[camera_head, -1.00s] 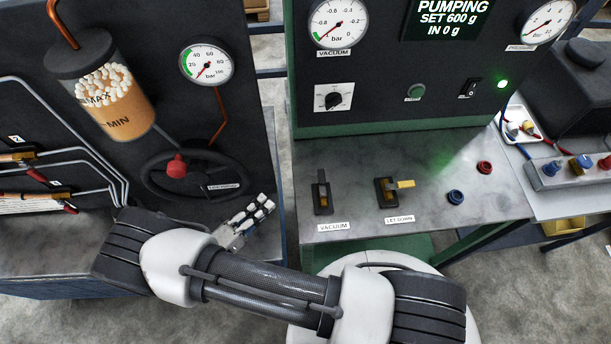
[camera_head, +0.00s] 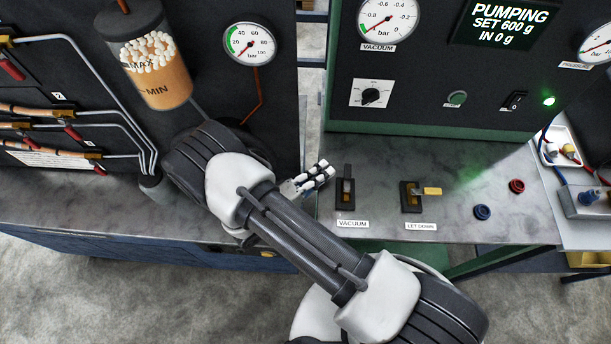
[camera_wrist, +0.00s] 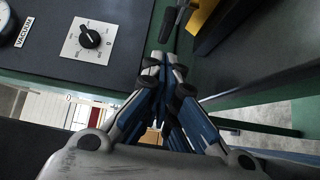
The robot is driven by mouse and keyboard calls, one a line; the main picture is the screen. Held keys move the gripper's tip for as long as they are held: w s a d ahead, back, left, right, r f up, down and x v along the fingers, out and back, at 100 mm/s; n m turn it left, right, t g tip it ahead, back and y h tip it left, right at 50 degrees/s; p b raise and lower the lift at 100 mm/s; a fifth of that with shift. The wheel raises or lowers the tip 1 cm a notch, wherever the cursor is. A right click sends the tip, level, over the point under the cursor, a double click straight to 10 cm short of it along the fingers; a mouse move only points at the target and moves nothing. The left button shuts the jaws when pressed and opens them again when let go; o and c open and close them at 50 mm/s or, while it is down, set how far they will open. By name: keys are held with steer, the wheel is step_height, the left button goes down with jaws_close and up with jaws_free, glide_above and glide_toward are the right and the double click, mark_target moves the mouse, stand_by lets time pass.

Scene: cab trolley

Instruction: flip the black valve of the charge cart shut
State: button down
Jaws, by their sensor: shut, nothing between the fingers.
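The black valve (camera_head: 346,190), labelled VACUUM, is on the grey top of the charge cart (camera_head: 470,165). Its dark lever stands up in the slot, roughly in line with it and towards the back panel. In the wrist view, a dark lever (camera_wrist: 172,22) shows just beyond my fingertips, beside a yellow part. My gripper (camera_head: 325,172) is shut and empty, just left of the black valve and apart from it in the head view. Its fingers also show in the wrist view (camera_wrist: 164,68), tips together. Whether they touch the lever cannot be told.
The LET DOWN valve (camera_head: 412,196), with a yellow lever (camera_head: 432,191) pointing right, sits right of the black valve. Blue (camera_head: 481,212) and red (camera_head: 517,186) ports lie further right. The upright panel (camera_head: 420,105) stands behind. A gauge (camera_head: 250,44) and oil vessel (camera_head: 155,70) are at left.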

mark_target(347, 177)
steer(key=shift+s+d, duration=0.1)
steer(key=shift+d, duration=0.75)
steer(key=g+b, duration=0.1)
steer(key=m+g+h+b, duration=0.1)
steer(key=w+d+m+h+b, duration=0.1)
steer(key=shift+f+g, duration=0.25)
steer(key=shift+g, duration=0.15)
steer(key=shift+w+d+m+g+b, duration=0.1)
steer(key=shift+d+m+g+b, duration=0.05)
steer(key=shift+m+g+b, duration=0.25)
steer(key=shift+w+d+r+h, duration=0.15)
steer(key=shift+d+r+h, duration=0.15)
steer(key=shift+d, duration=0.1)
